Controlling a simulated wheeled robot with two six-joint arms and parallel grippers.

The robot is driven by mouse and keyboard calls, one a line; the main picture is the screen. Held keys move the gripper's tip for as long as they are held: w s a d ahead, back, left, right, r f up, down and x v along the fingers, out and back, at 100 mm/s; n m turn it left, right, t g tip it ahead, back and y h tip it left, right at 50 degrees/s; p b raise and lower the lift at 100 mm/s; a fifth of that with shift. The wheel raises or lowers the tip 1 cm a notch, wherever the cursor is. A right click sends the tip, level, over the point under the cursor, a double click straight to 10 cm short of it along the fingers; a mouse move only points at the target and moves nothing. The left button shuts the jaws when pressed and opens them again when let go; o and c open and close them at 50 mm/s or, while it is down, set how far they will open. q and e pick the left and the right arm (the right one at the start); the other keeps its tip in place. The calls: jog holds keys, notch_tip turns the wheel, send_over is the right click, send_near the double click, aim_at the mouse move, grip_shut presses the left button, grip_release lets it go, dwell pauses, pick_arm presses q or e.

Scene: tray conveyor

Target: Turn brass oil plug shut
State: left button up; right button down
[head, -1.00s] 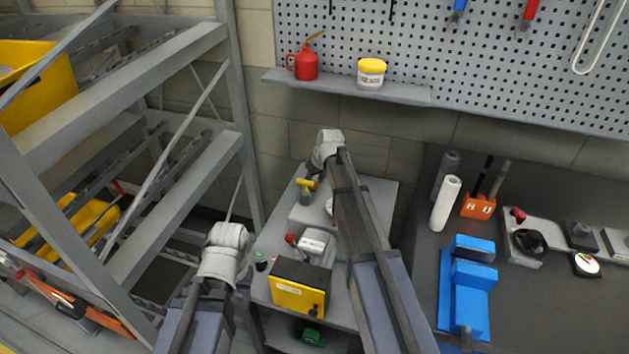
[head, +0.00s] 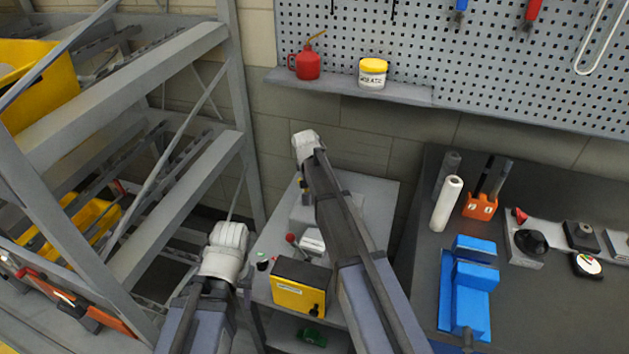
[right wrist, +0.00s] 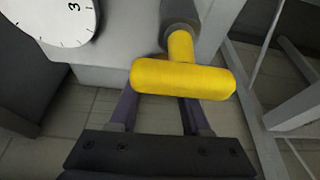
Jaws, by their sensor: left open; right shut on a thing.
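The brass oil plug (right wrist: 183,80) is a yellow T-handle on a grey cylinder, large in the right wrist view. My right gripper (right wrist: 158,104) is shut on it, with one finger towards each end of the crossbar. In the head view my right arm hides most of the plug and the right gripper. My left gripper (head: 244,275) hangs at the left front of the grey machine table, open and apart from the plug; its fingers are small and partly hidden there.
A yellow and black box (head: 299,291) and a red-knobbed lever (head: 291,239) stand on the grey table (head: 377,205). A white dial (right wrist: 52,18) is beside the plug. A metal rack (head: 185,165) stands left; a dark workbench (head: 395,300) with a blue vise (head: 470,290) stands right.

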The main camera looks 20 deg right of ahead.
jog(key=shift+m, duration=0.4)
jog(key=c, duration=0.6)
grip_release()
jog(key=shift+c, duration=0.2)
jog(key=shift+r, duration=0.1)
jog(key=p+v, duration=0.7)
jog(key=shift+r, duration=0.3)
jog(key=shift+a, duration=0.15)
